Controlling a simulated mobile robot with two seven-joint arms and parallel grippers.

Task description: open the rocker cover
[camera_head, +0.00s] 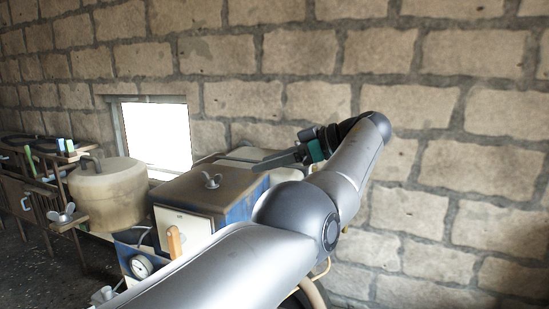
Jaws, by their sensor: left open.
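I cannot tell for sure which of these is the rocker cover; no part stands visibly raised. My left arm runs across the front, and my left gripper (264,164) points left, open, close to the pale part and behind the box's right edge. Whether it touches anything is unclear. My arm hides the right side of the box and what lies below it. My right gripper is out of view.
A round tan tank (105,190) stands left of the box. A dark rack (40,180) with coloured handles is at the far left. A gauge (142,266) and a wooden handle (174,242) are at the front. A stone wall (300,60) closes off the back.

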